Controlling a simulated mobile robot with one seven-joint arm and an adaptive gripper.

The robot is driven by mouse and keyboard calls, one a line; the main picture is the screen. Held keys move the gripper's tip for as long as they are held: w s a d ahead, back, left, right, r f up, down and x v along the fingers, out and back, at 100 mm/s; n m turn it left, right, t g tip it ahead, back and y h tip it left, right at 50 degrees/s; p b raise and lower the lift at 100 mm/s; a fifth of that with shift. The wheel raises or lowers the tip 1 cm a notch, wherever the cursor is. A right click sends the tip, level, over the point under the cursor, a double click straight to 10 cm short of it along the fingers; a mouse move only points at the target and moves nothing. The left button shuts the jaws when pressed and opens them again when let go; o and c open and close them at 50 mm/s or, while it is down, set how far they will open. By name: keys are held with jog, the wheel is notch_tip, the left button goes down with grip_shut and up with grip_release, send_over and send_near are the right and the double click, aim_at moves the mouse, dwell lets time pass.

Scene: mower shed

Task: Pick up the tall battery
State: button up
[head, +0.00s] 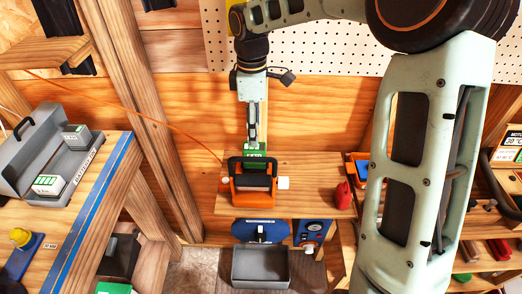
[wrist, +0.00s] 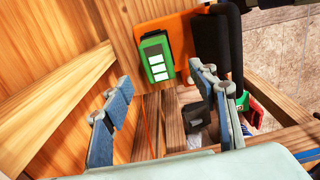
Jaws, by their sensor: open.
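A green battery (head: 256,152) with a dark side stands at the back of an orange and black holder (head: 253,196) on a wooden shelf. The wrist view shows the green battery (wrist: 156,58) with three white bars, against the orange part (wrist: 183,36). My gripper (head: 252,143) points down just above this battery in the head view. In the wrist view my open gripper (wrist: 161,82) has its two blue-grey fingers apart, with the battery between and beyond them. Nothing is held. I cannot tell how far the fingertips are from the battery; its lower part is hidden in the head view.
A grey case (head: 20,165) and grey batteries with green labels (head: 47,183) are on the left bench (head: 100,190). A red can (head: 342,195) stands right of the holder. A grey bin (head: 260,268) is below the shelf (head: 310,205). An orange cord (head: 150,118) crosses the back wall.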

aim_at(255, 154)
notch_tip(255, 154, down, 5)
jog(key=shift+s+a+f, duration=0.1)
jog(key=shift+f, duration=0.1)
jog(key=shift+w+f, duration=0.15)
jog(key=shift+f, duration=1.2)
jog(key=shift+w+f, duration=0.15)
jog(key=shift+f, duration=1.2)
jog(key=shift+c, duration=0.5)
jog(key=c, duration=1.3)
